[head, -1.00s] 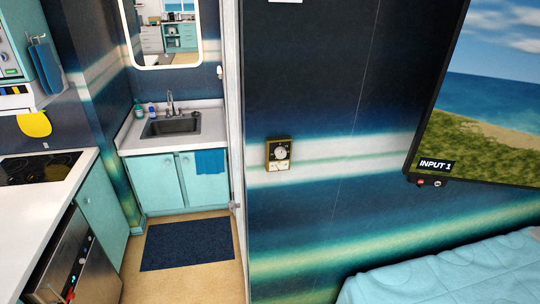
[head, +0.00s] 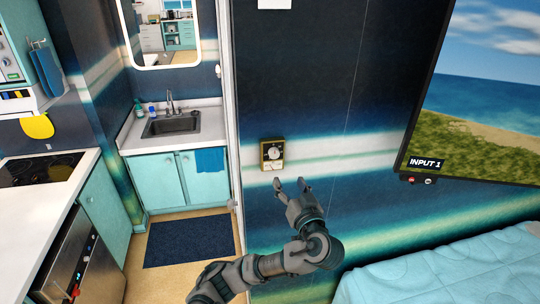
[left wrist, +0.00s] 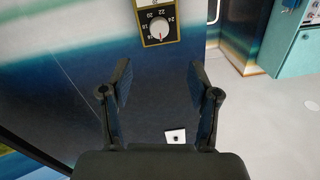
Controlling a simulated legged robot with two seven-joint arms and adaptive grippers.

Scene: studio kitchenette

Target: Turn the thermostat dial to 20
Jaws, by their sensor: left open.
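The thermostat (head: 272,154) is a small gold-framed box on the dark striped wall. In the left wrist view its round white dial (left wrist: 158,28) shows at the top, with numbers around it and a red mark near the dial's lower edge; the exact setting is hard to read. My left gripper (head: 290,182) is open and empty, below and slightly right of the thermostat in the head view. In the left wrist view the spread fingers (left wrist: 159,75) sit below the dial, apart from it. My right gripper is not in view.
A wall screen (head: 475,110) hangs at the right, above a light blue bed (head: 450,270). A sink counter (head: 172,130) and dark mat (head: 188,241) lie left of the wall's edge. A small white plate (left wrist: 175,136) is on the wall below the thermostat.

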